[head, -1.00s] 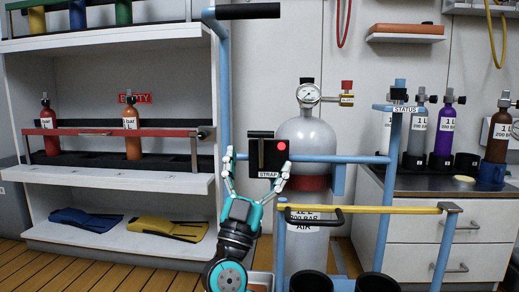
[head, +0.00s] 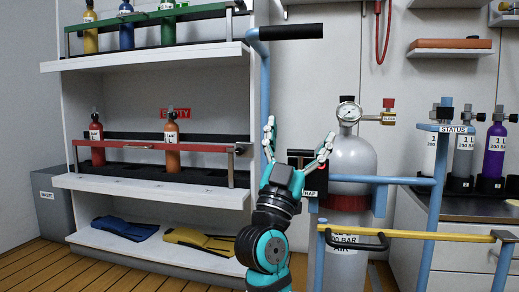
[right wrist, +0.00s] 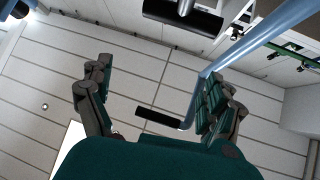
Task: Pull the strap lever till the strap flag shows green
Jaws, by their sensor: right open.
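The strap unit (head: 294,158) is a small dark box with a partly covered STRAP label, on the blue frame in front of the grey cylinder. A small red spot, the strap flag (head: 323,167), shows beside my right finger; no green shows. My right gripper (head: 299,132) is open and empty, fingers pointing up, at the strap unit. Its right finger crosses in front of the box and hides part of it. The lever cannot be made out clearly in the head view. In the right wrist view, both fingers are spread with nothing between the pads. My left gripper is not in view.
A blue post with a black handle (head: 290,32) rises behind my gripper. The grey cylinder (head: 352,160) with a gauge stands right of it. A yellow bar (head: 440,235) crosses lower right. Shelves with small bottles (head: 150,185) stand left. A STATUS post (head: 440,165) stands right.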

